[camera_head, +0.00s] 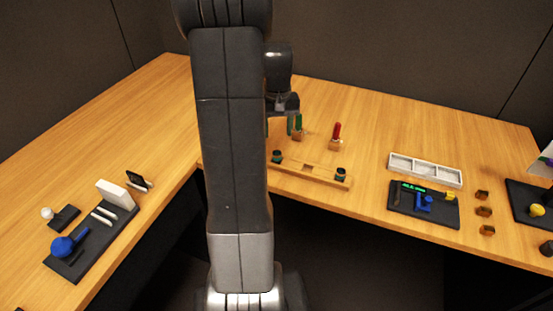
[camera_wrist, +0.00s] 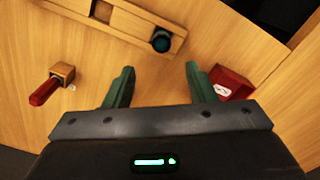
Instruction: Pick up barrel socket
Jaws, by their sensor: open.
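No part is labelled as the barrel socket. The likeliest match is a dark round cup with a teal inside (camera_wrist: 161,40) at one end of a slotted wooden board (camera_wrist: 115,18). It appears as the left cup (camera_head: 277,156) in the head view; a similar cup (camera_head: 341,173) sits at the board's right end. My gripper (camera_wrist: 158,82) is open, with green fingers and nothing between them. In the head view my gripper (camera_head: 294,124) hangs above the table behind the board. In the wrist view the cup lies beyond the fingertips, apart from them.
A wooden block with a red handle (camera_wrist: 52,83) and a red box with a white mark (camera_wrist: 230,84) lie either side of the fingers. A white divided tray (camera_head: 425,170) and a dark panel (camera_head: 423,208) stand right.

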